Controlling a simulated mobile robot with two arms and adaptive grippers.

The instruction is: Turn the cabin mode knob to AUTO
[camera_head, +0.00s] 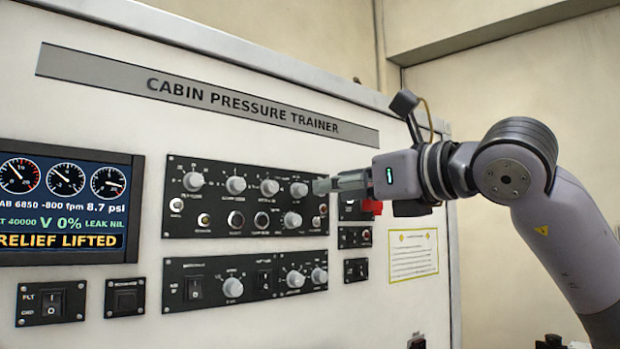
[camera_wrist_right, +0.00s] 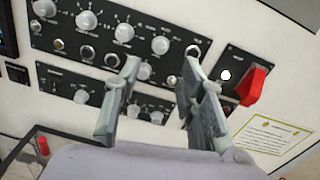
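The upper black panel (camera_head: 240,222) carries several grey round knobs, and the lower black panel (camera_head: 262,290) carries more. Their labels are too small to read, so I cannot tell which knob is the cabin mode knob. My right gripper (camera_head: 322,185) comes in from the right near the upper panel's top right corner. In the right wrist view the right gripper (camera_wrist_right: 162,75) is open, its two fingers apart with nothing held. A grey knob (camera_wrist_right: 160,45) and a lower knob (camera_wrist_right: 144,71) show between the fingers, apart from them. My left gripper is not in view.
A display (camera_head: 65,205) at the left reads "RELIEF LIFTED". A red switch guard (camera_wrist_right: 252,86) sits right of my fingers and is mostly hidden behind the gripper in the head view. A yellow-edged placard (camera_head: 413,255) is at the right. The space in front of the panels' left is clear.

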